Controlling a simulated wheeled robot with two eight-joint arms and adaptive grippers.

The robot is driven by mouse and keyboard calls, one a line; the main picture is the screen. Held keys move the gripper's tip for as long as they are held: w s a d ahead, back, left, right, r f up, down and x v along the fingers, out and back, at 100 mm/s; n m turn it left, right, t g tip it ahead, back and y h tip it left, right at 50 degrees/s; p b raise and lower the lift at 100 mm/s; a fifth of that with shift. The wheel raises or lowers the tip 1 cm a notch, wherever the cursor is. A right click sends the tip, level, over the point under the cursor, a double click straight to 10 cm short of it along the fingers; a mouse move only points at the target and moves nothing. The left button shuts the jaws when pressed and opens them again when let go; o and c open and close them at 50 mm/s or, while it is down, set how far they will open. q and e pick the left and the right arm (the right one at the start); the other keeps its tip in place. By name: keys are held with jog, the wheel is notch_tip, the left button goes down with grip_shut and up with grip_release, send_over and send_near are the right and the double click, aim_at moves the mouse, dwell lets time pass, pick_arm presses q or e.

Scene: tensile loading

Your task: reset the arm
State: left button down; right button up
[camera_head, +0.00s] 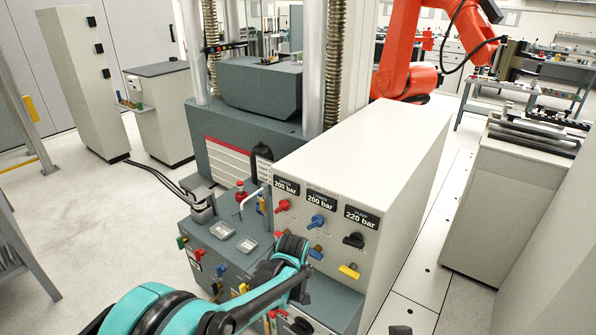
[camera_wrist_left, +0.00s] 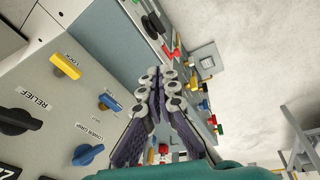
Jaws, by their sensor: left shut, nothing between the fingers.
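My left arm (camera_head: 160,308) comes in teal and black from the bottom left in the head view. Its end is in front of the control console, where the fingers are hard to make out. In the left wrist view my left gripper (camera_wrist_left: 167,80) is shut and empty, its dark fingers meeting at pale jointed tips. The fingers point along the console, with the upright knob panel (camera_wrist_left: 60,25) to their left. A blue knob (camera_wrist_left: 108,102) and a yellow LOCK knob (camera_wrist_left: 65,66) are on that panel. My right gripper is not in view.
The console's white cabinet (camera_head: 400,150) has several knobs, including red (camera_head: 283,205), blue (camera_head: 317,222) and yellow (camera_head: 349,271) ones. A test machine (camera_head: 262,90) stands behind, with an orange robot arm (camera_head: 403,45) at the back. Clear floor (camera_head: 100,230) lies left.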

pick_arm(q)
jog(key=s+a+r+m+t, duration=0.2)
jog(key=s+a+r+m, duration=0.1)
jog(key=s+a+r, duration=0.65)
jog(key=s+a+r+m+t, duration=0.1)
jog(key=s+a+m, duration=0.1)
jog(key=s, duration=0.4)
jog(key=s+a+r+m+t, duration=0.1)
jog(key=s+a, duration=0.4)
jog(key=s, duration=0.1)
jog(key=shift+s+r+m, duration=0.15)
jog(key=shift+r+m, duration=0.1)
jog(key=shift+m, duration=0.15)
jog(key=shift+a, duration=0.1)
